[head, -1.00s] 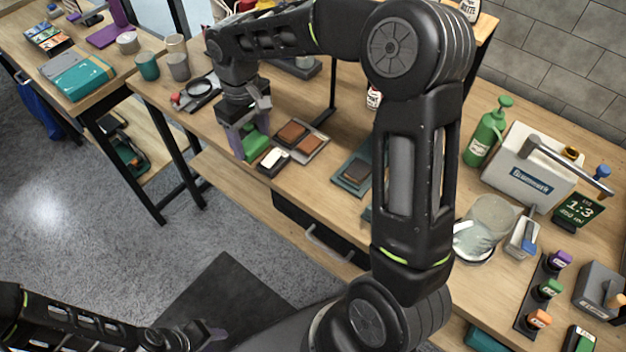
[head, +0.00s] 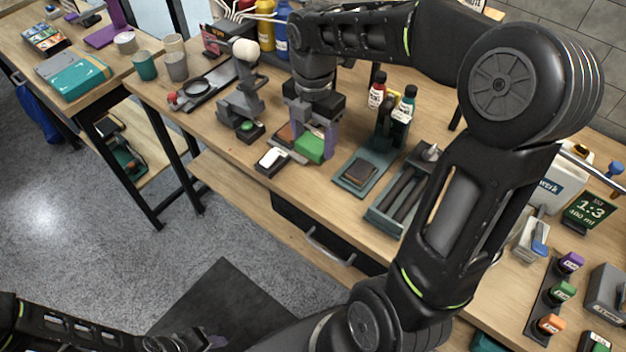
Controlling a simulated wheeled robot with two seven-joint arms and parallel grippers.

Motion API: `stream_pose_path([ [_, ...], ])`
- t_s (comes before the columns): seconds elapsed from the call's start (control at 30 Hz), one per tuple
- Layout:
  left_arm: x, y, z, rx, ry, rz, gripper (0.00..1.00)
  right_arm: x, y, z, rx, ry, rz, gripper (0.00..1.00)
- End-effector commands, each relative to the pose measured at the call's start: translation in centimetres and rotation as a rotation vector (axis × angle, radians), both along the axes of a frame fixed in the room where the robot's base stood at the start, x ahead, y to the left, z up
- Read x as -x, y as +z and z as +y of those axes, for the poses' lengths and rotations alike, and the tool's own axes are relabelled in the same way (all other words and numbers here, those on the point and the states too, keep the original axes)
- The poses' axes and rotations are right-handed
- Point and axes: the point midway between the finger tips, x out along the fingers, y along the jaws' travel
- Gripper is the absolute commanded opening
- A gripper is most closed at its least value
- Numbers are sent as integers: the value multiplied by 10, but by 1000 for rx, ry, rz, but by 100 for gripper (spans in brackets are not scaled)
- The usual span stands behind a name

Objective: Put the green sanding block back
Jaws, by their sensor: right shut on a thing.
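The green sanding block (head: 311,148) is in my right gripper (head: 313,140), whose purple fingers are shut on it. The gripper points down over the workbench. The block is at or just above a tray with brown blocks (head: 286,134); I cannot tell whether it touches the tray. The brown blocks are partly hidden behind the gripper. A small dark holder with a white block (head: 271,159) sits just left of the green block. My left gripper (head: 205,340) is low at the bottom left, away from the bench, and its fingers are too unclear to judge.
A teal tray with a dark pad (head: 361,171) lies right of the gripper, with a tray of dark rods (head: 402,195) beyond it. The bench's front edge is close.

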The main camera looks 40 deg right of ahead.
Motion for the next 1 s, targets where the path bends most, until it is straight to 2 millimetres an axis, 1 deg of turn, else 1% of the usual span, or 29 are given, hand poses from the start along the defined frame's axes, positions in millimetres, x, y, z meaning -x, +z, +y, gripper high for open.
stream_pose_path([
  [0.13, 0, 0, 0, 0, 0, 0, 36, 0, -1, 0, 0, -1, 0, 19],
  [0.23, 0, 1, 0, 0, 0, 0, 36, 0, -7, 0, -1, -2, 1, 19],
  [0.5, 0, 5, 0, -2, 1, 2, 36, 1, -52, 0, -1, -2, 3, 19],
  [0.6, 1, 5, 0, -2, 1, 2, 36, 0, -62, 0, 0, -3, 1, 19],
  [0.9, 1, 5, 0, -2, 1, 2, 36, -1, -64, 0, 0, -3, 0, 19],
  [1.0, 1, 5, 0, -2, 1, 3, 36, 0, -71, 0, 0, -3, 1, 19],
])
